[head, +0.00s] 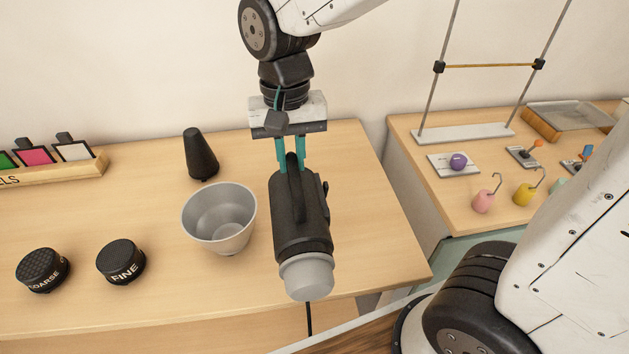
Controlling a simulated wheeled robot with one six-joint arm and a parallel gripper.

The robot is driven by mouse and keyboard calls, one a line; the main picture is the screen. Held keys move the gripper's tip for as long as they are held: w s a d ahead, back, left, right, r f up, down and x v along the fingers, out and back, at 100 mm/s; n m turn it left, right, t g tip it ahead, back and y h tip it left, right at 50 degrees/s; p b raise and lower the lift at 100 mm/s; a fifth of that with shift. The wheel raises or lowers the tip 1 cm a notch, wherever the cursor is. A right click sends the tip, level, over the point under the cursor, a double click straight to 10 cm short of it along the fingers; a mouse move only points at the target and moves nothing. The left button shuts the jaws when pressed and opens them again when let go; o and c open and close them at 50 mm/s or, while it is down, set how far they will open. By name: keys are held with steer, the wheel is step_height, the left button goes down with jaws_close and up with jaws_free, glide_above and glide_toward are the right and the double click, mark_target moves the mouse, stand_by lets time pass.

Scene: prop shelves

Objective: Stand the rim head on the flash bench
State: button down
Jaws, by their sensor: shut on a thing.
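The rim head, taken to be the black flash head (312,225) with a grey cap (308,278), is at the right part of the flash bench (355,180). My gripper (291,163) is shut on the handle on top of its body, with teal fingers on both sides. The head's grey cap points toward the front edge of the bench, and a dark cable hangs below it. Its underside is hidden, so I cannot tell whether it touches the bench top.
Left of the head stand a grey reflector bowl (219,220), a black cone (201,155), and the FINE (121,262) and COARSE (42,270) black caps. A gel rack (60,175) is at far left. A second table (415,165) with small weights stands to the right, beyond a gap.

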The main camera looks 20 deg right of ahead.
steer(key=w+d+f, duration=0.4)
steer(key=w+d, duration=0.6)
steer(key=w, duration=0.1)
steer(key=shift+d+f, duration=0.3)
steer(key=shift+f, duration=0.2)
steer(key=c, duration=1.4)
jaws_free()
steer(key=shift+o, duration=0.2)
